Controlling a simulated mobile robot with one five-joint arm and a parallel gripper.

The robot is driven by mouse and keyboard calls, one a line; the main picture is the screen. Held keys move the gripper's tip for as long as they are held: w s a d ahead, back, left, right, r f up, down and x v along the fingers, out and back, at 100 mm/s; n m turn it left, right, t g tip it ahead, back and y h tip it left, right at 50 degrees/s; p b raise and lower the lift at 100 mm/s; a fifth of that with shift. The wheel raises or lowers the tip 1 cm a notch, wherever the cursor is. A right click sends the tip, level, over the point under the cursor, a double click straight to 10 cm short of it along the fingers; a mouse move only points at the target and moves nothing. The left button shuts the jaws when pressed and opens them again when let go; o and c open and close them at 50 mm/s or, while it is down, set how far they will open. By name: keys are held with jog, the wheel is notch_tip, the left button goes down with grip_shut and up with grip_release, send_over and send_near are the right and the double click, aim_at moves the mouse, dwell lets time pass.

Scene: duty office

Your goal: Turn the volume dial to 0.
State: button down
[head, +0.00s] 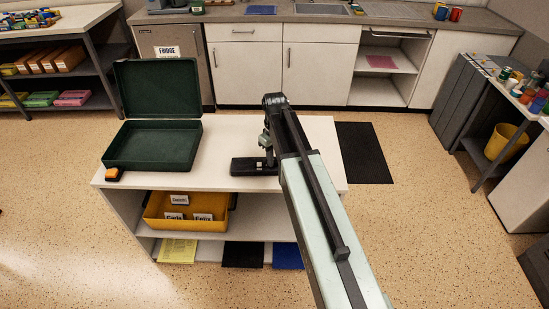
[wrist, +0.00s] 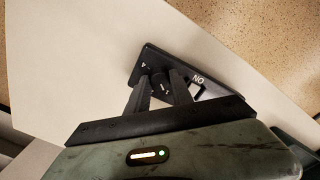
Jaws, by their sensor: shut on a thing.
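A black box (head: 245,168) lies on the white shelf unit's top, left of my arm's end. In the wrist view the box (wrist: 150,54) is tilted and shows white markings, one reading like "NO", and a small white part at its right. A dark round volume dial (wrist: 159,88) sits on it, with small pale marks too blurred to read. My gripper (wrist: 160,76) is shut on the dial, with one finger on each side. In the head view my gripper (head: 267,150) stands over the box, and the arm hides the dial. I cannot tell the dial's setting.
An open green case (head: 150,148) stands on the left of the white unit (head: 228,126), with a small orange-and-black object (head: 113,174) at its front corner. A yellow tray (head: 168,222) with labels is on the shelf below. The top behind the box is clear.

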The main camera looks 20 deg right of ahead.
jog(key=n, duration=0.5)
jog(key=shift+n, duration=2.4)
jog(key=c, duration=1.4)
grip_release()
notch_tip(320, 180, up, 8)
jog(key=p, duration=0.8)
